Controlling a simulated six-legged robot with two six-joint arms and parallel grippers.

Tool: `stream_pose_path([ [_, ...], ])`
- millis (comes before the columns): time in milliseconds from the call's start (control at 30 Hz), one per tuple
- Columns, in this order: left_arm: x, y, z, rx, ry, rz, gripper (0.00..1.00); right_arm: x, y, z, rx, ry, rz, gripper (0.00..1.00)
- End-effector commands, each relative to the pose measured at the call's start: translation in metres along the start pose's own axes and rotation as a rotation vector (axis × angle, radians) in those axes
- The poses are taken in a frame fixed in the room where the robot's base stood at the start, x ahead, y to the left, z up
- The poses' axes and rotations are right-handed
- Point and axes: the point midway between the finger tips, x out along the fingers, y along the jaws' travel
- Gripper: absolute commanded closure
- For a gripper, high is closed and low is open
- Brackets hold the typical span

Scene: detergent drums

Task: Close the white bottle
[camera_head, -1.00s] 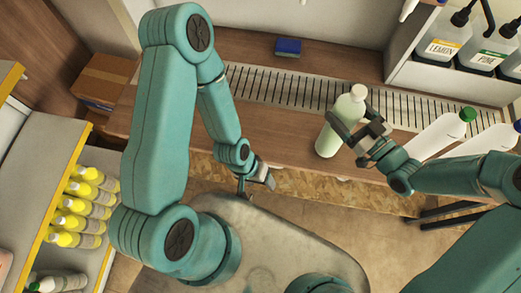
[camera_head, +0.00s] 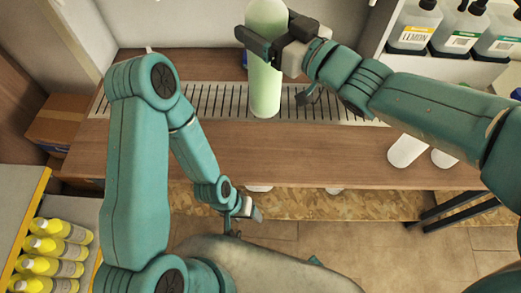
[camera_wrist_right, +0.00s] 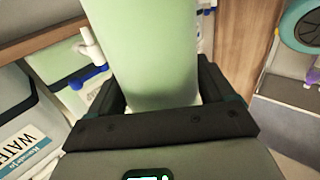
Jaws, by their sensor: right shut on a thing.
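A tall pale green bottle (camera_head: 265,85) stands upright or nearly so in my right gripper (camera_head: 266,38), which is shut around its upper part. Its top is cut off by the head view's upper edge, so its cap is hidden. In the right wrist view the green bottle (camera_wrist_right: 150,50) fills the space between the fingers. Two white bottles (camera_head: 405,150) (camera_head: 443,158) show only in part on the counter's right, below my right forearm, which hides the rest. My left gripper (camera_head: 250,210) hangs at the counter's front edge, apart from any bottle; its jaws are unclear.
The wooden counter (camera_head: 150,150) has a slatted drain strip (camera_head: 210,101) along it. Labelled jugs (camera_head: 415,25) stand on a shelf at back right. The counter's left and middle are mostly clear.

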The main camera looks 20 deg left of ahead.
Motion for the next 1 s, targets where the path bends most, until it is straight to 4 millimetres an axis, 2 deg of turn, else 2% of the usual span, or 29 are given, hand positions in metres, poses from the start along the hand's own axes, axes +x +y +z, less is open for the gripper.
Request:
stream_pose_path([
  [33, 0.005, -0.002, 0.0, 0.0, 0.0, 0.0, 0.36, 0.001, -0.005, -0.008, -0.004, 0.011, -0.001, 1.0],
  [200, 0.007, -0.002, 0.0, 0.0, 0.0, 0.0, 0.36, 0.003, -0.011, -0.019, -0.002, 0.008, 0.003, 1.0],
  [667, 0.006, -0.002, 0.0, 0.0, 0.0, 0.0, 0.36, 0.003, -0.011, -0.019, -0.002, 0.006, 0.003, 1.0],
  [767, 0.009, -0.003, 0.0, 0.0, 0.0, 0.0, 0.36, 0.003, -0.011, -0.01, 0.0, 0.003, 0.002, 1.0],
  [1000, 0.021, -0.008, -0.001, 0.0, 0.0, 0.0, 0.36, 0.003, -0.011, 0.042, 0.002, 0.002, 0.002, 1.0],
])
